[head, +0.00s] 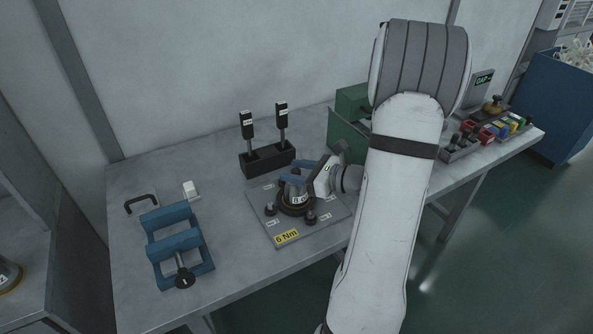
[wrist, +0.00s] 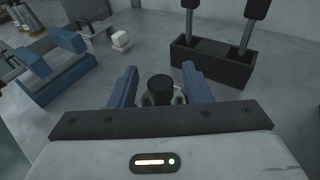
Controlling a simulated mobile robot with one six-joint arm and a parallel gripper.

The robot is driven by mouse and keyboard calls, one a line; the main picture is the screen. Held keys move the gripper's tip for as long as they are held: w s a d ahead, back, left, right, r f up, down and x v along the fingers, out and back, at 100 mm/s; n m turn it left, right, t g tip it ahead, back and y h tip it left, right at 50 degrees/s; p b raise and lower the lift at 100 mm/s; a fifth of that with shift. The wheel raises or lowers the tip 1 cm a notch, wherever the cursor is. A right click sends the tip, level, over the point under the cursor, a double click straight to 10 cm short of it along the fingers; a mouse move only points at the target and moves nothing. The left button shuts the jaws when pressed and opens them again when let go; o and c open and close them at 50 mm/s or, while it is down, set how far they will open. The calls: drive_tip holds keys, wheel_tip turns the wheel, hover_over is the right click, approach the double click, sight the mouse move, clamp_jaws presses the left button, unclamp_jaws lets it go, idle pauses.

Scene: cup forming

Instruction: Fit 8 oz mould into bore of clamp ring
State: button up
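The 8 oz mould (head: 296,191) is a grey metal cup form with a pale label that seems to read 8. It stands upright at the dark clamp ring (head: 297,209) on the fixture plate; I cannot tell how deep it sits in the bore. My gripper (head: 296,180) reaches in from the right, its blue fingers on either side of the mould's upper part. In the wrist view my gripper (wrist: 160,88) has the mould's dark knob (wrist: 160,86) and metal top between its fingers, which appear to touch it. The ring is hidden there.
The plate (head: 318,221) carries small black knobs and a yellow 6 Nm label (head: 287,237). A black stand (head: 267,158) with two upright tools is behind it. A blue clamp frame (head: 178,245) and white block (head: 190,188) are left. A green box (head: 345,130) stands behind my arm.

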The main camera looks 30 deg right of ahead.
drive_tip(key=shift+o, duration=0.2)
drive_tip(key=v, duration=0.8)
drive_tip(key=shift+w, duration=0.1)
idle(0.5)
